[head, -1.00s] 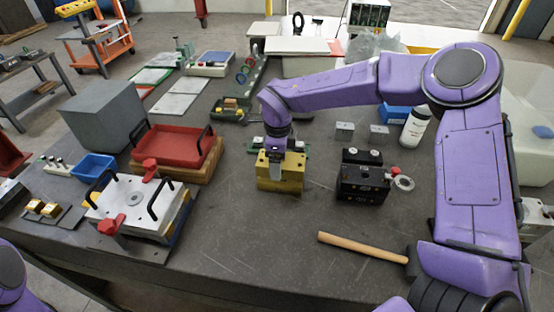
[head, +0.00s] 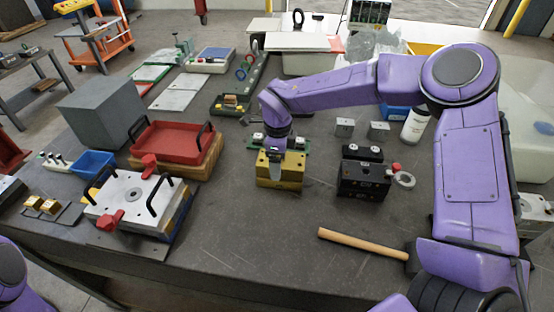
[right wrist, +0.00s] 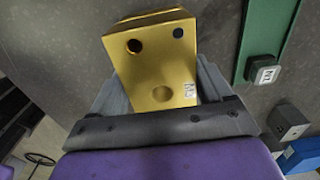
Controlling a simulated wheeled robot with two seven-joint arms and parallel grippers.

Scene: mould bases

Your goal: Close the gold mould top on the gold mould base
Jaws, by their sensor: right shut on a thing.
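A gold block (head: 288,174) stands upright on the table near the middle of the head view. My right gripper (head: 270,160) reaches down onto it from above. In the right wrist view the gold mould top (right wrist: 150,70) lies between the two grey fingers of my right gripper (right wrist: 163,85), which are shut on it. Its face shows two dark holes, a round recess and a small white label. The gold mould base is not clearly distinguishable from the top; I cannot tell a seam or gap between them. My left gripper is not in view.
A black mould block (head: 362,180) with a ring stands just right of the gold one. A hammer (head: 360,246) lies in front. A plate fixture with black handles (head: 130,200) and a red tray (head: 172,148) stand left. The front middle table is clear.

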